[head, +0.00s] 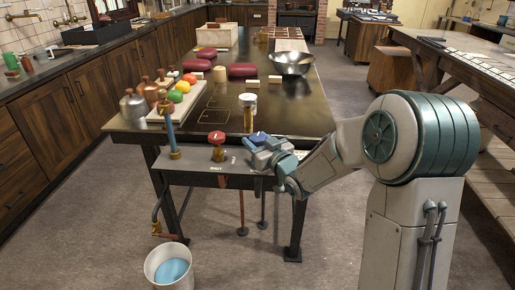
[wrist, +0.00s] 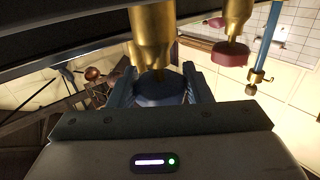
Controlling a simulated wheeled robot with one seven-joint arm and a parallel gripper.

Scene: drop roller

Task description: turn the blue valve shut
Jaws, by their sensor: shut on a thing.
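The blue valve (head: 259,137) is on the grey panel at the near edge of the table, to the right of a red valve. My gripper (head: 268,147) is at the blue valve and partly covers it in the head view. In the wrist view the blue valve handle (wrist: 160,88) sits between the two blue fingers of my gripper (wrist: 160,92), below a brass stem. My gripper is shut on the handle. The handle's turned position cannot be read clearly.
The red valve (head: 217,140) stands close by on the left; its handle also shows in the wrist view (wrist: 230,54). A blue pipe (head: 170,132) rises further left. A bucket (head: 168,268) holding blue liquid stands on the floor. A metal bowl (head: 291,65) sits on the table.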

